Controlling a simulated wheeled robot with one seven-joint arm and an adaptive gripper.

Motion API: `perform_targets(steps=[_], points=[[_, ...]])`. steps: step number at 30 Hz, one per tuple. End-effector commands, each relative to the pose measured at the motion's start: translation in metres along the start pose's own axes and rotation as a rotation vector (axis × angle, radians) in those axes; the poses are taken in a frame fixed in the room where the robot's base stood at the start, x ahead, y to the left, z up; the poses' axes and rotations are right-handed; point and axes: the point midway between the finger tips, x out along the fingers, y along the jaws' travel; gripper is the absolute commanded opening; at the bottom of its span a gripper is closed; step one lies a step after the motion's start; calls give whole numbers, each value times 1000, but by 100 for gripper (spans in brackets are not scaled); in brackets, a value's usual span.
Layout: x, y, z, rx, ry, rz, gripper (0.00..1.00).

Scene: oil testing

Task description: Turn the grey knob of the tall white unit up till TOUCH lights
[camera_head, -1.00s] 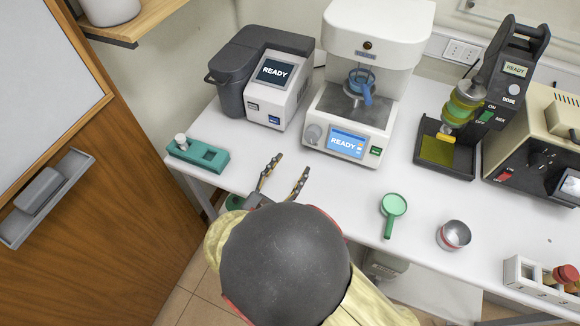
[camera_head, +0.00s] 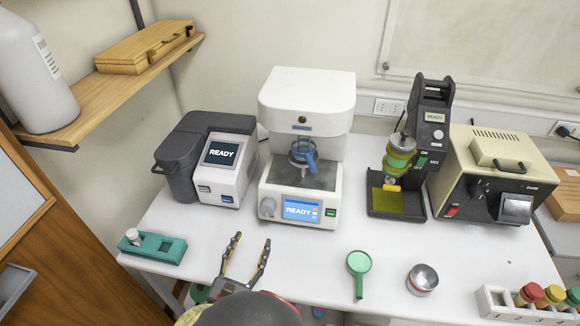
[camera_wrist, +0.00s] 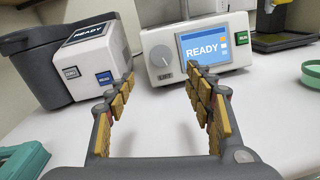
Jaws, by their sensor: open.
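The tall white unit (camera_head: 306,110) stands at the back middle of the table. Its grey knob (camera_head: 268,206) is at the lower left of its front, left of a blue screen (camera_head: 301,209) reading READY. A blue-handled cup (camera_head: 304,153) sits inside the unit. In the wrist view the knob (camera_wrist: 162,56) is round with a light pointer mark and shows between my fingers, beyond them. My gripper (camera_head: 253,246) is open and empty over the table's front part, in front of the unit and apart from the knob. No TOUCH light can be made out.
A grey-and-white machine (camera_head: 205,160) stands left of the unit. A teal block (camera_head: 153,248) lies at front left. A green round-headed tool (camera_head: 359,272) and metal cup (camera_head: 422,279) lie right. A dark-framed device (camera_head: 400,160) and beige box (camera_head: 495,175) stand farther right.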

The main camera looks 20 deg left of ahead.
Motion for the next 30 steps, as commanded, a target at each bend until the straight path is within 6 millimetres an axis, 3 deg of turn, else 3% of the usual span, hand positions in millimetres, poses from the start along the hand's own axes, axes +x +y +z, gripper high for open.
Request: perform_targets(steps=[3, 10, 16, 24, 30], points=[[17, -2, 11, -116, -6, 25, 53], [38, -8, 9, -297, -10, 75, 53], [53, -9, 4, -322, -11, 81, 53], [94, -6, 3, -322, -11, 81, 53], [114, -3, 4, -320, -11, 82, 53]])
